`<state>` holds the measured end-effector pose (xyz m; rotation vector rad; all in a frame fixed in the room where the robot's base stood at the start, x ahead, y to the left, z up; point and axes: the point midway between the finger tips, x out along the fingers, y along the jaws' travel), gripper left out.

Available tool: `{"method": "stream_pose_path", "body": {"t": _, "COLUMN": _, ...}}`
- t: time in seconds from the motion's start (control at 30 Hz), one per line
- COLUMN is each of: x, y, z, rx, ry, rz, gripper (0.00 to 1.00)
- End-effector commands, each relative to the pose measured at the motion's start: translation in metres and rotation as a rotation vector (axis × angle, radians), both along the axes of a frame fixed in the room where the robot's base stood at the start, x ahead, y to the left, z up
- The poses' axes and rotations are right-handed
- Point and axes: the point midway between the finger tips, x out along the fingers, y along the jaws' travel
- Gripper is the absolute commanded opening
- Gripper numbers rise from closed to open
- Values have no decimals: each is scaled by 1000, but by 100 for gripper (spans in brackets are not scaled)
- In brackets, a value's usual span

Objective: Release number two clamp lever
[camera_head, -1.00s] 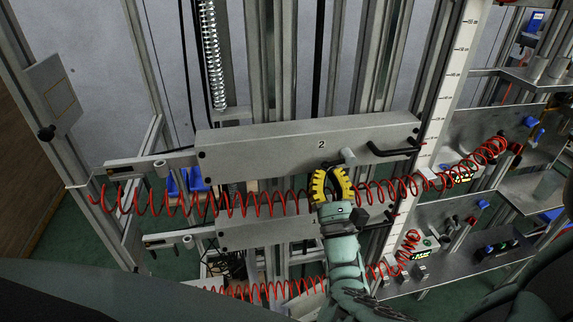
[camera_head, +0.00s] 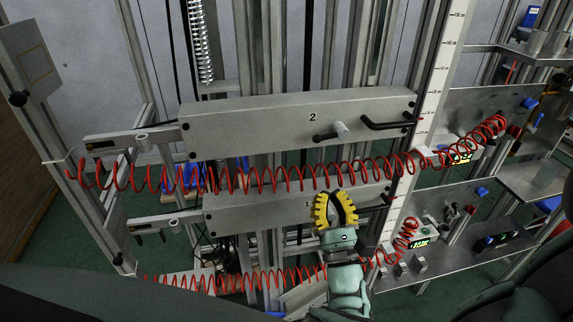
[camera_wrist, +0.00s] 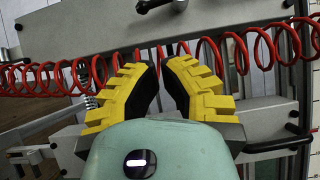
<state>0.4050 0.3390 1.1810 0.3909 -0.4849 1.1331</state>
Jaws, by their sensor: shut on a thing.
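The grey carriage panel marked 2 (camera_head: 270,122) runs across the middle of the head view. Its clamp lever (camera_head: 328,134) has a dark handle to the left of a light grey pivot and shows uncovered. My gripper (camera_head: 332,194), with yellow segmented fingers, is lower, in front of the panel marked 1 (camera_head: 250,217), apart from the number two lever. The number two lever also shows at the top of the wrist view (camera_wrist: 162,5), beyond my fingertips. The fingers are drawn toward each other with a narrow gap; what they hold cannot be made out.
A red coiled hose (camera_head: 235,177) crosses just above my fingertips in the head view. A black handle (camera_head: 388,124) sticks out right of the lever. A white measuring scale (camera_head: 437,85) and shelves with instruments (camera_head: 480,240) stand at the right.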

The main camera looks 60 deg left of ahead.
Motion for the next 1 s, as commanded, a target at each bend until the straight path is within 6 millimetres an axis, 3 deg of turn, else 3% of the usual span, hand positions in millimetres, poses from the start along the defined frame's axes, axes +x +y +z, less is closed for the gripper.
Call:
{"method": "stream_pose_path", "body": {"t": 0.1, "x": -3, "y": -14, "z": -13, "rx": -4, "ry": -3, "rz": -3, "gripper": 0}}
{"method": "stream_pose_path", "body": {"t": 0.3, "x": -8, "y": -27, "z": -19, "rx": 1, "ry": -1, "rz": -1, "gripper": 0}}
{"method": "stream_pose_path", "body": {"t": 1.0, "x": -8, "y": -27, "z": -23, "rx": -19, "ry": 6, "rz": 0, "gripper": 0}}
